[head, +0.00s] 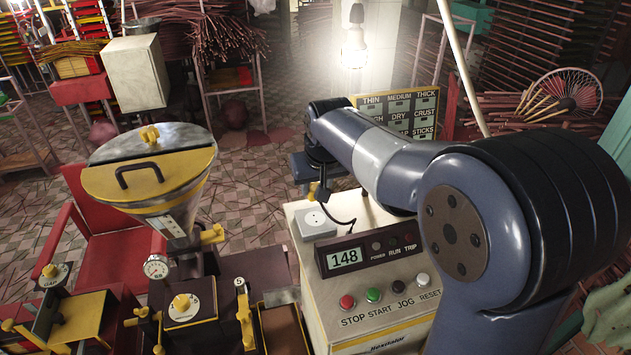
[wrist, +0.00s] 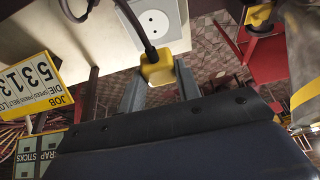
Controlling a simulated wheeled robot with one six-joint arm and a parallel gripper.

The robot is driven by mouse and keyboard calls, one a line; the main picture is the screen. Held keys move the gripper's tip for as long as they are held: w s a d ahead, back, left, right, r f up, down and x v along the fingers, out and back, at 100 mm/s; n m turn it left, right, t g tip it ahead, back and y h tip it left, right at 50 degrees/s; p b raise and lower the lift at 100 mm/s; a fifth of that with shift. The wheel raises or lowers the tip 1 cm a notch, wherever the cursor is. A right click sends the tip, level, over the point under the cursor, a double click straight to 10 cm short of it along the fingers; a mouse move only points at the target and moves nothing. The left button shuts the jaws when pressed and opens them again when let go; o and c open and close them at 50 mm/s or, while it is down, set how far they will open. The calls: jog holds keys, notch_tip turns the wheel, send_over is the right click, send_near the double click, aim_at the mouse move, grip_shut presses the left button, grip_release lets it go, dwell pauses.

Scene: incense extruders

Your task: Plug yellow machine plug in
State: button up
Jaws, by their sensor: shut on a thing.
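The yellow plug (wrist: 157,68) is between the two grey fingers of my gripper (wrist: 158,82), which is shut on it. A black cable (wrist: 138,27) runs from the plug up and left in the wrist view. The white socket (wrist: 155,22), with a round face and two holes, lies just beyond the plug in that view, and the plug is apart from it. In the head view the socket (head: 314,222) sits on the cream control cabinet (head: 310,264), below my gripper (head: 320,172).
A display reading 148 (head: 345,257) and a row of coloured buttons (head: 373,294) stand near the socket. A hopper machine (head: 150,185) with a yellow lid is at left. A label board (head: 400,110) stands behind my arm. A red chair (head: 75,225) is farther left.

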jog(key=shift+f+b, duration=2.3)
jog(key=shift+f, duration=0.6)
jog(key=shift+f+b, duration=0.35)
jog(key=shift+f, duration=0.25)
jog(key=o, duration=1.1)
jog(key=shift+c, duration=0.2)
jog(key=shift+r, duration=0.1)
jog(key=b+v, duration=0.1)
jog(key=v, duration=0.9)
jog(key=shift+s+r, duration=0.2)
jog(key=shift+r, duration=0.1)
jog(key=shift+f, duration=0.15)
